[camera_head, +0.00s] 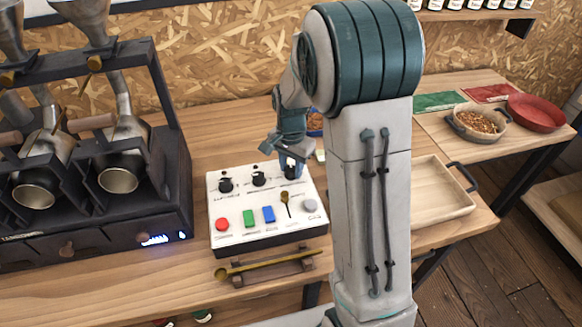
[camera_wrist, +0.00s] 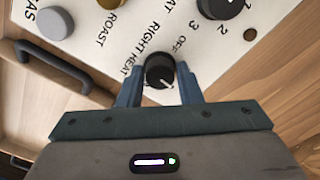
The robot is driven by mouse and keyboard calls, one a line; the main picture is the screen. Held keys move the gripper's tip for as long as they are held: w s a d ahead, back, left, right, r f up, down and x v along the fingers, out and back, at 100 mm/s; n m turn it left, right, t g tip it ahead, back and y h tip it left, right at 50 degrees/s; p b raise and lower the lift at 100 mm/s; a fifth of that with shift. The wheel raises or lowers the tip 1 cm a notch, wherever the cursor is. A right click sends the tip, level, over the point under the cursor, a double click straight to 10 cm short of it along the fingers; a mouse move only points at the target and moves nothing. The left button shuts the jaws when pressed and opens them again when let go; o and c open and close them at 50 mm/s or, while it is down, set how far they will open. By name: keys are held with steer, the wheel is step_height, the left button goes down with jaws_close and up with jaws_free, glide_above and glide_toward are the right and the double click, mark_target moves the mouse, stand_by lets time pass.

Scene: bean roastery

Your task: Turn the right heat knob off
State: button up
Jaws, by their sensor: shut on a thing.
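The right heat knob (camera_wrist: 159,71) is black with a white pointer line and sits on the white control panel (camera_head: 236,242). In the wrist view its label reads "RIGHT HEAT", with "OFF" and numbers printed around the dial. My gripper (camera_wrist: 160,85) has one finger on each side of the knob and is shut on it. In the head view my gripper (camera_head: 292,168) is over the panel's upper right, largely hiding the knob. The pointer line appears to face the gripper side, away from the "OFF" print.
Two other black knobs (camera_head: 259,179) are left of my gripper. Red, green and blue buttons (camera_head: 268,214), a small brass lever (camera_head: 285,198) and a grey button (camera_head: 310,206) line the panel's front. The roaster (camera_head: 170,190) stands left; a wooden tray (camera_head: 440,205) lies right.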

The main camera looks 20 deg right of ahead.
mark_target(291, 168)
steer(key=n, duration=0.4)
steer(key=shift+n+b, duration=0.3)
steer(key=shift+b, duration=0.1)
steer(key=n, duration=1.3)
steer(key=shift+n, duration=0.4)
steer(key=o, duration=1)
steer(key=shift+a, duration=0.1)
steer(key=shift+r, duration=0.1)
steer(key=shift+w+r, duration=0.1)
steer(key=shift+r, duration=0.25)
step_height(291, 168, up, 13)
